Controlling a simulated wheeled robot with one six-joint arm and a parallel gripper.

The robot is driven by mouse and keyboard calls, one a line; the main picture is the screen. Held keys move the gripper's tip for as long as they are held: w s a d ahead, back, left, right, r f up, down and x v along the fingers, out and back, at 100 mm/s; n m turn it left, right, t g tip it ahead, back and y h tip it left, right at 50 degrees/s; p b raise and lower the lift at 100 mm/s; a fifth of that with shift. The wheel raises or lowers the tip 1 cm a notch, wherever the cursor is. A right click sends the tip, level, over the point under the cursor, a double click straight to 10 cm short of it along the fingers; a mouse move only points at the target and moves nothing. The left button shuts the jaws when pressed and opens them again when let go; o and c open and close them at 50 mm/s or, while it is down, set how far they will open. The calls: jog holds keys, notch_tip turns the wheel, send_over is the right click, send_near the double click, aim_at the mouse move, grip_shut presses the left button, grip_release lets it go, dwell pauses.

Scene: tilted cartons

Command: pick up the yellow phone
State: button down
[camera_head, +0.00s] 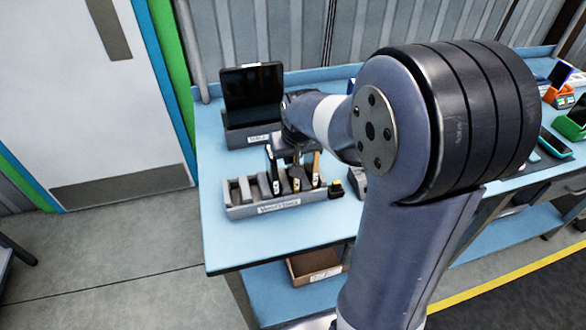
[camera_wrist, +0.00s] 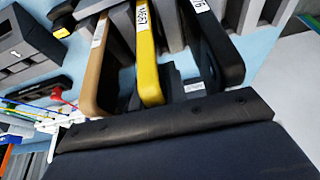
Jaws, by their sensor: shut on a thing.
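The yellow phone (camera_wrist: 148,60) stands on edge in the middle of the wrist view, with a white label on its edge. In the head view it is a small yellow edge (camera_head: 296,184) in the grey slotted holder (camera_head: 262,210). My gripper (camera_head: 293,158) is over the holder's right part, shut on the yellow phone; the fingertips are mostly hidden by phones and my gripper's body. A tan phone (camera_wrist: 97,75) stands to its left and a black phone (camera_wrist: 222,45) to its right in the wrist view. The phone appears still within the holder.
A black tablet (camera_head: 252,90) stands in a grey holder behind. A small black and yellow item (camera_head: 336,189) sits at the slotted holder's right end. My arm hides the middle of the blue table (camera_head: 235,258). More devices stand at the far right. The table's front left is clear.

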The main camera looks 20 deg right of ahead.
jog(key=shift+r, duration=0.1)
notch_tip(320, 180, up, 10)
jog(key=shift+f+b, duration=0.1)
jog(key=shift+b, duration=0.2)
jog(key=shift+r+p, duration=0.7)
jog(key=shift+r, duration=0.1)
dwell(0.8)
notch_tip(320, 180, up, 3)
jog(key=shift+f+p, duration=0.1)
jog(key=shift+p, duration=1.15)
